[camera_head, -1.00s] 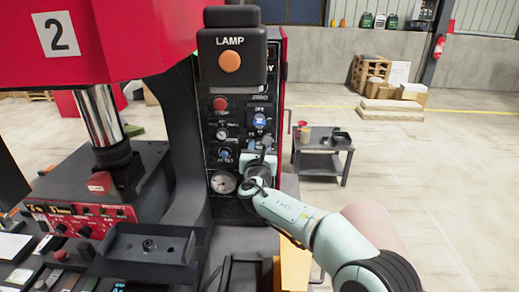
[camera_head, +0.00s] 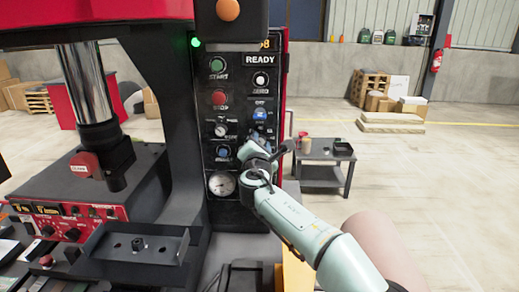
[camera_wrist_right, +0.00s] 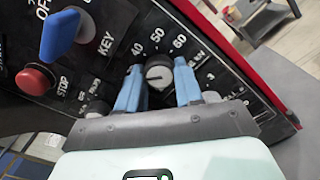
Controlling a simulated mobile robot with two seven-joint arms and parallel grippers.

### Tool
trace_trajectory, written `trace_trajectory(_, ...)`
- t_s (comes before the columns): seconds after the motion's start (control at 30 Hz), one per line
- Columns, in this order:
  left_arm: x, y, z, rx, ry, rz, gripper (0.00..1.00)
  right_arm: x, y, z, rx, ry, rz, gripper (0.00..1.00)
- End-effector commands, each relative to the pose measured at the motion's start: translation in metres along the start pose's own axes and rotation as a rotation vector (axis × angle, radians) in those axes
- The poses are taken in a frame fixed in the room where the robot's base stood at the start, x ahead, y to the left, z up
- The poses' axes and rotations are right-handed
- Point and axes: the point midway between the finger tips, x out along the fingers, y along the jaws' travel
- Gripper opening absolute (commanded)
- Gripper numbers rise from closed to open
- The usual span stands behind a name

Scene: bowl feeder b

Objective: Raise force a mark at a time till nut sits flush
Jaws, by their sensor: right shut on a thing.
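My right gripper (camera_head: 262,157) is at the right side of the black control panel (camera_head: 209,160) on the red press. In the right wrist view its blue fingers (camera_wrist_right: 160,90) stand on both sides of a round grey knob (camera_wrist_right: 158,72) with a pointer line, shut on it. Marks 40, 50 and 60 show above this knob. In the head view the gripper hides the knob. A round pressure gauge (camera_head: 221,184) sits just left of the gripper; its reading is too small to tell. A small dark piece (camera_head: 138,244) is on the black tray (camera_head: 108,252); I cannot tell whether it is the nut.
The STOP button (camera_head: 219,97) and START button (camera_head: 217,65) are on the panel, under a lit green lamp (camera_head: 195,42). A blue key switch (camera_wrist_right: 62,32) is near my fingers. The press ram (camera_head: 86,90) stands left. A dark cart (camera_head: 325,165) is behind, with open floor to the right.

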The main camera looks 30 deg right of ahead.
Motion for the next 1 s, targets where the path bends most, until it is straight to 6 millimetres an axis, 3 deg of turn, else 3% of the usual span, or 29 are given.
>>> trace_trajectory(0.6, 0.0028, -0.0001, -0.0022, 0.001, 0.007, 0.002, 0.43, 0.0, 0.0006, 0.0013, 0.047, -0.002, 0.001, 0.05)
trace_trajectory(0.63, 0.0028, -0.0001, -0.0022, 0.001, 0.007, 0.002, 0.43, 0.0, 0.0006, 0.0014, 0.047, -0.002, 0.001, 0.42)
trace_trajectory(0.7, 0.0028, -0.0001, -0.0022, 0.001, 0.007, 0.002, 0.43, 0.0, 0.0005, 0.0013, 0.047, -0.002, 0.001, 0.61)
trace_trajectory(1.0, 0.0033, -0.0004, -0.0024, 0.001, 0.008, 0.002, 0.43, -0.001, 0.0003, 0.0003, 0.047, 0.0, 0.0, 0.61)
